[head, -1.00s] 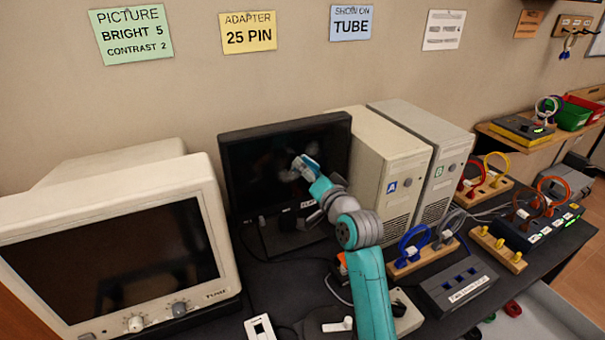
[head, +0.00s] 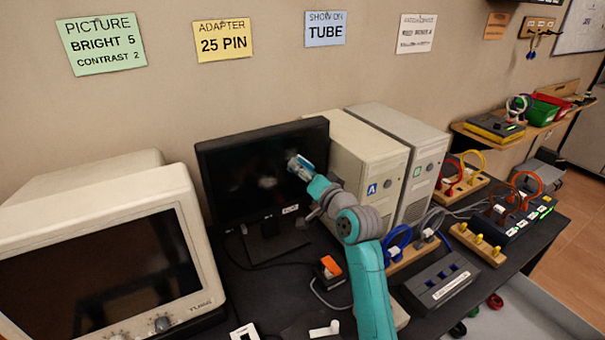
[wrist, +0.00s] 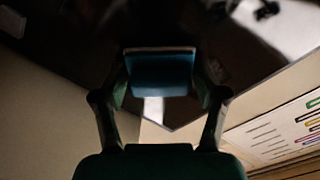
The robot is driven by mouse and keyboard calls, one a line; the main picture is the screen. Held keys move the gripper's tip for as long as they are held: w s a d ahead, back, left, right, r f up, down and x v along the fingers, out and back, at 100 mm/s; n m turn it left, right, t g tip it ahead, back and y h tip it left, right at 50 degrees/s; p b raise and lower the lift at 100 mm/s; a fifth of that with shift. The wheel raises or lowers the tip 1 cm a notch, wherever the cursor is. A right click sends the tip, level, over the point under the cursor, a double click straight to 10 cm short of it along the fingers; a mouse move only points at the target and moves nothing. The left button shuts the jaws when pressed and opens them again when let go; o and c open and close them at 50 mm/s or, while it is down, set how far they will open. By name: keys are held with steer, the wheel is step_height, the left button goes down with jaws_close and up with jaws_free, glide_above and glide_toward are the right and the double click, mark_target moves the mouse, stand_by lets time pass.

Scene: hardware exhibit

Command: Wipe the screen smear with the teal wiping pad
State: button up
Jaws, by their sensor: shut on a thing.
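My gripper (head: 300,166) is at the right part of the screen. In the wrist view, my gripper (wrist: 160,88) is shut on the teal wiping pad (wrist: 160,74), held between both fingers with its flat edge toward the dark screen. I cannot tell whether the pad touches the glass. The smear is not clearly seen in the wrist view.
The tube monitor (head: 95,270) stands at the left. Two towers (head: 360,165) stand close to the flat monitor's right edge. An orange-topped switch box (head: 330,268), cables and a grey socket block (head: 440,280) lie in front. Some dark bench is bare before the monitor's foot.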

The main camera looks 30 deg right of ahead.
mark_target(303, 159)
steer(key=shift+w+r, duration=0.1)
steer(key=shift+r, duration=0.7)
steer(key=shift+a, duration=5.8)
steer(key=shift+w+r, duration=0.1)
steer(key=shift+r, duration=0.75)
steer(key=shift+c, duration=0.5)
steer(key=shift+d, duration=5.85)
steer(key=shift+s, duration=3.05)
steer(key=shift+s, duration=0.1)
steer(key=shift+s, duration=1.4)
